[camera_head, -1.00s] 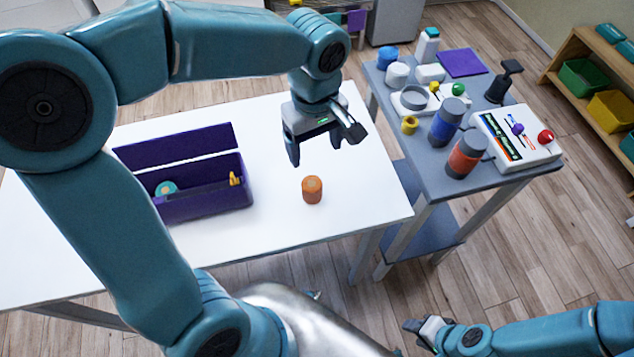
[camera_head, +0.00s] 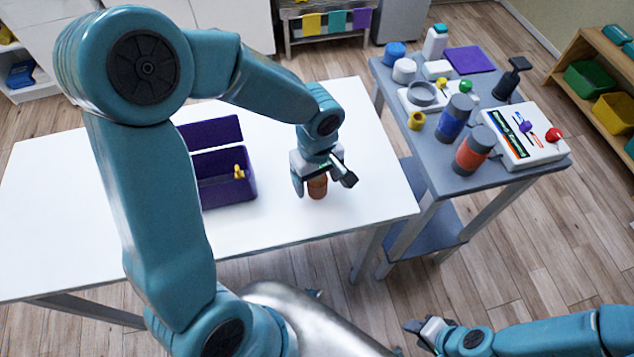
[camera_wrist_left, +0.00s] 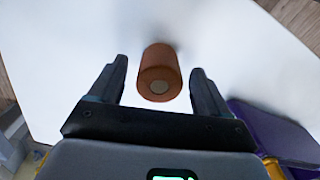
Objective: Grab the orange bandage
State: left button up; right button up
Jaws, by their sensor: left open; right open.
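The orange bandage (camera_head: 317,187) is a short roll standing on the white table, partly hidden behind my left gripper in the head view. My left gripper (camera_head: 324,186) is open and low over the table at the bandage. In the left wrist view the bandage (camera_wrist_left: 160,72) lies between the two spread fingers of my left gripper (camera_wrist_left: 157,82), with a gap on each side. My right gripper (camera_head: 425,328) is open and empty at the lower right, away from the table.
An open purple box (camera_head: 228,190) stands on the white table (camera_head: 80,190), left of the bandage. A grey side table (camera_head: 425,165) to the right holds bottles, jars and a white device (camera_head: 525,137). The white table's front right is clear.

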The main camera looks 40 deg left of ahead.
pick_arm(q)
jog(key=c, duration=1.1)
jog(key=shift+r, duration=0.1)
